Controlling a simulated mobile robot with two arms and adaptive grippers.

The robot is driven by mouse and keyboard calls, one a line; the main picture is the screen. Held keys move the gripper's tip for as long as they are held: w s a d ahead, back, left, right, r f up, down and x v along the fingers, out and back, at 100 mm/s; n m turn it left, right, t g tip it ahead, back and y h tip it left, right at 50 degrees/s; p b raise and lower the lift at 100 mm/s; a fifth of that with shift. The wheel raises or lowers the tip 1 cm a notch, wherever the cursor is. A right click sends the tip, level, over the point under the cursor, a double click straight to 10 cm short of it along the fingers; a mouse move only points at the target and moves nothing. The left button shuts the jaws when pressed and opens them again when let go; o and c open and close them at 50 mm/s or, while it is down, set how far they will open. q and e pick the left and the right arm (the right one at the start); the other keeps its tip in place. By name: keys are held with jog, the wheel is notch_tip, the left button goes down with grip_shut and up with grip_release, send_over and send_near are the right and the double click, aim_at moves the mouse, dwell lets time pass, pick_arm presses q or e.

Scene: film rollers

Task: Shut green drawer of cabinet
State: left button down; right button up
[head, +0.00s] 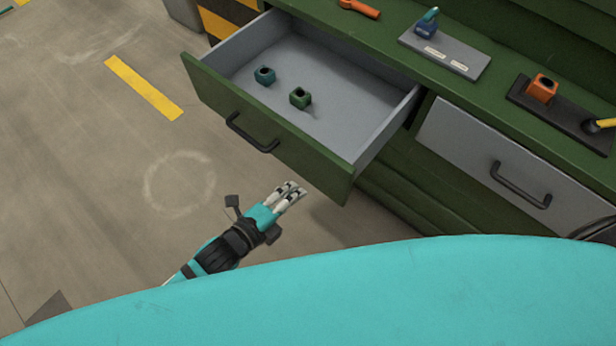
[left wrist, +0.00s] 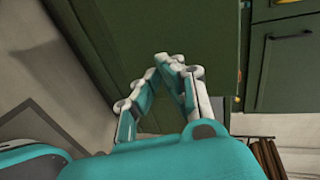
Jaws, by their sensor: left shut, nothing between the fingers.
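The green drawer (head: 275,133) of the green cabinet (head: 400,168) stands pulled out in the head view. Its front faces me, with a dark bar handle (head: 250,134). A teal block (head: 264,75) and a green block (head: 300,98), each with a hole in its top, stand inside on the grey floor. My left gripper (head: 291,191) is shut and empty, apart from the drawer in the picture, just below the right part of its front. In the left wrist view its fingertips (left wrist: 168,62) meet in front of a dark green surface. My right gripper is not in view.
A closed grey drawer (head: 515,165) with a dark handle sits to the right. On the cabinet top are an orange tool (head: 359,8), a grey tray (head: 445,53) with a blue item, and a dark tray (head: 560,115) with an orange block. The floor at left is clear.

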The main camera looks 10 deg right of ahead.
aim_at(316, 173)
pick_arm(q)
jog(key=x, duration=0.3)
jog(key=r+x, duration=0.1)
jog(key=x, duration=0.1)
jog(key=shift+w+d, duration=0.15)
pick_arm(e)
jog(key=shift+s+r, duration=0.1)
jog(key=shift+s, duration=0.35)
